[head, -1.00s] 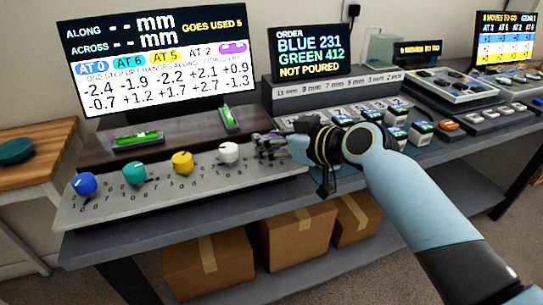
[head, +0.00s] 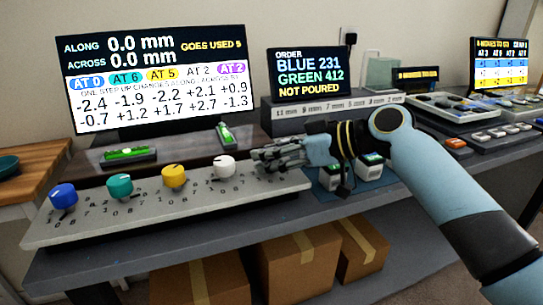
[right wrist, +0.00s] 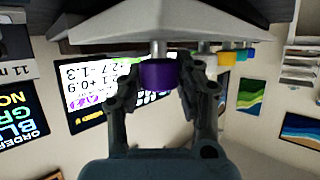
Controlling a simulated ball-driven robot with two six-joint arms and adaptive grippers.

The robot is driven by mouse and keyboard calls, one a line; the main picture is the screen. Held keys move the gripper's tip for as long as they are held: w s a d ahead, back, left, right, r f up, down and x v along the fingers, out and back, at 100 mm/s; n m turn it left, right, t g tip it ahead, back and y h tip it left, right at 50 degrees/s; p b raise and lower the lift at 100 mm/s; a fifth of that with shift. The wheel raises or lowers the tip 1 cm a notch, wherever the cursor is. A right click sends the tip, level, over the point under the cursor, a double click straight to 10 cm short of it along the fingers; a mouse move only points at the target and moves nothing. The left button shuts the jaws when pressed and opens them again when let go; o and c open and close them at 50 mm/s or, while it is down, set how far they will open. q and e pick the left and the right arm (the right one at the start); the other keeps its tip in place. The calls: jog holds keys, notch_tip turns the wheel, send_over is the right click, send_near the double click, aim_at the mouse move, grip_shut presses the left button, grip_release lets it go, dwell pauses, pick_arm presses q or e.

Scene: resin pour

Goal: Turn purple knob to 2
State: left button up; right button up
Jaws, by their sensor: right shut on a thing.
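The purple knob (right wrist: 158,75) shows in the right wrist view, at the end of the grey knob panel (head: 150,212). My right gripper (right wrist: 157,85) is shut on it, with a finger on each side. In the head view my right gripper (head: 268,160) hides the knob at the panel's right end. The blue (head: 63,196), teal (head: 120,186), yellow (head: 174,176) and white (head: 223,167) knobs stand in a row to its left. The large screen (head: 160,78) reads 0.0 mm along and across, with purple "AT 2" and "GOES USED 5". My left gripper is not in view.
Two green levels (head: 128,154) lie on the dark slab behind the panel. The order screen (head: 310,74) reads "NOT POURED". Green-and-white blocks (head: 331,176) stand right of the panel, under my right arm. Cardboard boxes (head: 300,266) sit below the bench.

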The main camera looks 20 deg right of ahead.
jog(key=o, duration=1.2)
jog(key=v, duration=1.2)
